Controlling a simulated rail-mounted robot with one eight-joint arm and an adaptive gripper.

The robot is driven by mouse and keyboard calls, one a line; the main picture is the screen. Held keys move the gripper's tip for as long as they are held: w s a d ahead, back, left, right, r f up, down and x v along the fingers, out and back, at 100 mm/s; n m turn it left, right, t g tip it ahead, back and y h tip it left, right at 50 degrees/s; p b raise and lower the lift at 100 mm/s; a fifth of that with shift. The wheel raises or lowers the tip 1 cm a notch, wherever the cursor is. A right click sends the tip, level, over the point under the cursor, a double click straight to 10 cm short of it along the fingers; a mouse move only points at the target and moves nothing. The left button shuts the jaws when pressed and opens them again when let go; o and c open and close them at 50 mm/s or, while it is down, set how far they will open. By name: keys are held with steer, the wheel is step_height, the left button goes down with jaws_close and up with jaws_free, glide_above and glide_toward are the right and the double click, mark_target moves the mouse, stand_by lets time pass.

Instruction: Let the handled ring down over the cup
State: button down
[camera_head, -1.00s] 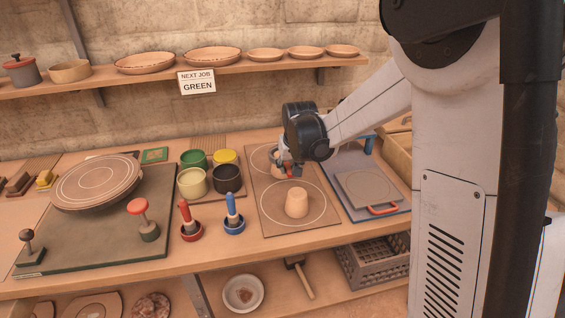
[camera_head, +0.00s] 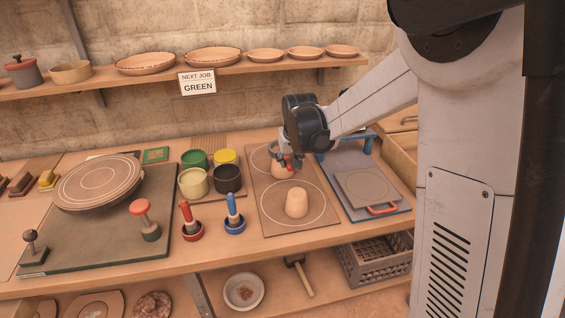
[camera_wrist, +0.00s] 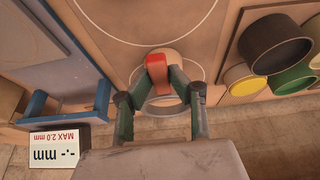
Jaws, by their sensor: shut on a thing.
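A tan clay cup (camera_head: 297,203) stands mouth-down inside the front drawn circle of a brown board. A second tan cup (camera_head: 278,172) stands in the back circle, partly hidden by my gripper (camera_head: 286,160). In the wrist view my gripper (camera_wrist: 165,80) is shut on the red handle (camera_wrist: 157,70) of the grey ring (camera_wrist: 165,103). The ring hangs between the fingers near the back cup. Fingers and handle cover much of the ring, and I cannot tell whether it is around the cup or above it.
Green, yellow, cream and black pots (camera_head: 227,180) stand left of the board (camera_head: 262,212). A blue-framed tray (camera_head: 385,213) with a grey slab and red handle lies right. Red and blue tools (camera_head: 233,213) stand in front of the pots. A shelf (camera_head: 240,67) of dishes hangs behind.

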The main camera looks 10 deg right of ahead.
steer(key=shift+r, duration=0.35)
steer(key=shift+r+p, duration=1.15)
steer(key=shift+r, duration=0.8)
